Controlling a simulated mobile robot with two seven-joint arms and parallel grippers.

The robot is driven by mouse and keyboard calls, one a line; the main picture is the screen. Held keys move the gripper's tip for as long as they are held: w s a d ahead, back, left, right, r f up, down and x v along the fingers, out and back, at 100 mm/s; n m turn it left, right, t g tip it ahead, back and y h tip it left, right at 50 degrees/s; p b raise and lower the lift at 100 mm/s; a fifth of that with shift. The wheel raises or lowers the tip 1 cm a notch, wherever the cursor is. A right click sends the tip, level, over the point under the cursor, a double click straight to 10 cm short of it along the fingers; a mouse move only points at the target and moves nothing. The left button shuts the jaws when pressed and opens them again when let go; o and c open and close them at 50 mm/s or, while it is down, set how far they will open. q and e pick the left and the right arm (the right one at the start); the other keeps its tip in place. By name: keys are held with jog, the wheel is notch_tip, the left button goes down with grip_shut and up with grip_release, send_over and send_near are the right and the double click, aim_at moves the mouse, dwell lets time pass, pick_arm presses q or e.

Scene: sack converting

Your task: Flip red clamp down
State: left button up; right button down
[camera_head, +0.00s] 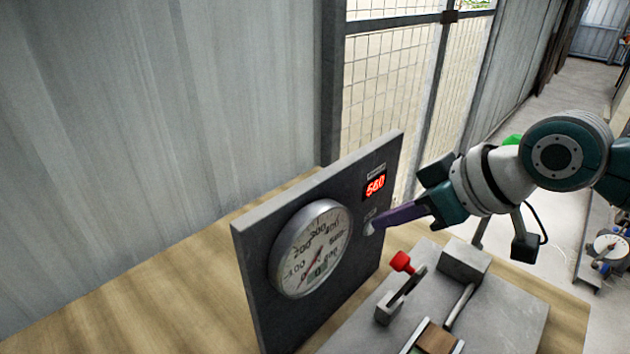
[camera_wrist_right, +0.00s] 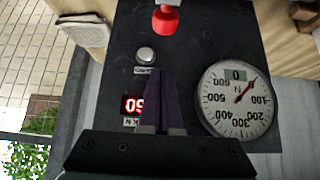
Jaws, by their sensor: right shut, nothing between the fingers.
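The red clamp (camera_head: 401,261) has a red knob on a short stem, standing up above a grey lever and block on the grey metal fixture (camera_head: 505,315). In the right wrist view its red knob (camera_wrist_right: 165,19) shows at the top, beyond the fingertips. My right gripper (camera_head: 377,224) has purple fingers and is shut and empty. Its tips are close to the round pale button (camera_wrist_right: 146,54) on the dark panel; I cannot tell if they touch it. The gripper is above and behind the red knob, apart from it. My left gripper is not in view.
The upright dark panel (camera_head: 262,310) carries a round dial gauge (camera_head: 311,249) and a red digital display (camera_head: 375,186). A brown block (camera_head: 437,338) and a metal rod (camera_head: 460,306) are on the fixture. Bare wooden tabletop (camera_head: 130,300) lies left of the panel.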

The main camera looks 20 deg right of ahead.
jog(key=x, duration=0.3)
jog(key=shift+b, duration=0.3)
jog(key=shift+s+d+f+p, duration=0.2)
jog(key=shift+s+d+p, duration=0.1)
jog(key=shift+s, duration=0.3)
jog(key=shift+s+d+f+p, duration=0.2)
jog(key=shift+s+f+p, duration=0.05)
jog(key=shift+s, duration=0.35)
jog(key=shift+s+d+f+p, duration=0.2)
jog(key=shift+s+d+p, duration=0.1)
jog(key=shift+s, duration=0.35)
jog(key=shift+a, duration=0.15)
